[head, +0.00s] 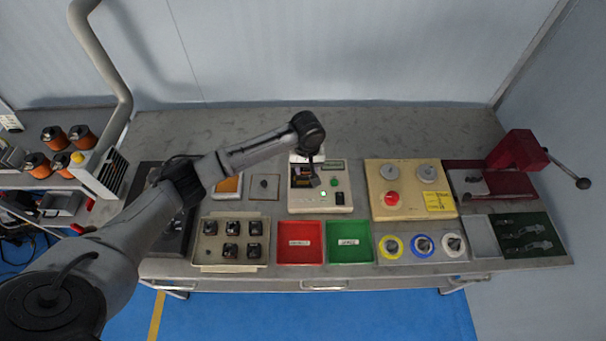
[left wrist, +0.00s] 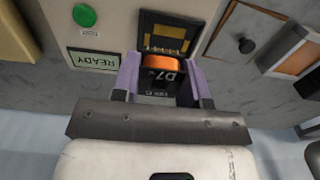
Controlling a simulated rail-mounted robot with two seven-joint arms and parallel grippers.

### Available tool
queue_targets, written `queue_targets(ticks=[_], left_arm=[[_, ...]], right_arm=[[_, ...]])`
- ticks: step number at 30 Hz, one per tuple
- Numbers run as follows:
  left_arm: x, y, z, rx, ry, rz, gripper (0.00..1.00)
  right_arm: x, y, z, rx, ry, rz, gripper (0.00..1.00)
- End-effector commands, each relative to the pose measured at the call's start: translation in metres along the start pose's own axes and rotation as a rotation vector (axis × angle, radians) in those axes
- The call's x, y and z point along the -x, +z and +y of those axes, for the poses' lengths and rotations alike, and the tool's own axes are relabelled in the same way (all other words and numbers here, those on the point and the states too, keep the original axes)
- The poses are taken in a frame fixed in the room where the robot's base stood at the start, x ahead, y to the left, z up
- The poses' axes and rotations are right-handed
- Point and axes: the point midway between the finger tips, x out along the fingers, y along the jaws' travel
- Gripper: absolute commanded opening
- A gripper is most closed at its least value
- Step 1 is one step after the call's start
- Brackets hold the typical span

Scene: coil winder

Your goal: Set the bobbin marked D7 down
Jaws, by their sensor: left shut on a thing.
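The bobbin marked D7 (left wrist: 161,78), a dark body with an orange winding, is between the two purple fingers of my left gripper (left wrist: 166,84) in the left wrist view. My left gripper is shut on it. Just beyond the bobbin is a dark socket with gold contacts (left wrist: 164,38) on a pale tester. I cannot tell whether the bobbin touches the socket. In the head view, my left gripper (head: 314,180) is over the tester (head: 322,204), and the arm partly covers it. My right gripper is not in view.
A beige tray (head: 211,257) holds several dark bobbins. A red bin (head: 299,258) and a green bin (head: 350,258) stand in front of the tester. A cream panel (head: 408,208) with knobs and a red press (head: 518,150) are to the right. The bench's back strip is clear.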

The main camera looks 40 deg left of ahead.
Motion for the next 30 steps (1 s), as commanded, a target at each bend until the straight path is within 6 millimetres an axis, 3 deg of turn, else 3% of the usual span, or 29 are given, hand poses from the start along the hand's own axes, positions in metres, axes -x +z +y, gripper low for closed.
queue_targets(ticks=[11,20,30], left_arm=[[-0.015,-0.01,-0.012,-0.001,-0.001,0.0,0.17],[-0.049,-0.01,-0.012,0.0,-0.002,0.0,0.17],[-0.05,-0.01,-0.012,0.0,0.0,0.001,0.17]], right_arm=[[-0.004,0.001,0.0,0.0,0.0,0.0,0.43],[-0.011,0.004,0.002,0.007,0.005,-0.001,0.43],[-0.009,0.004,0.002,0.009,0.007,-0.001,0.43]])
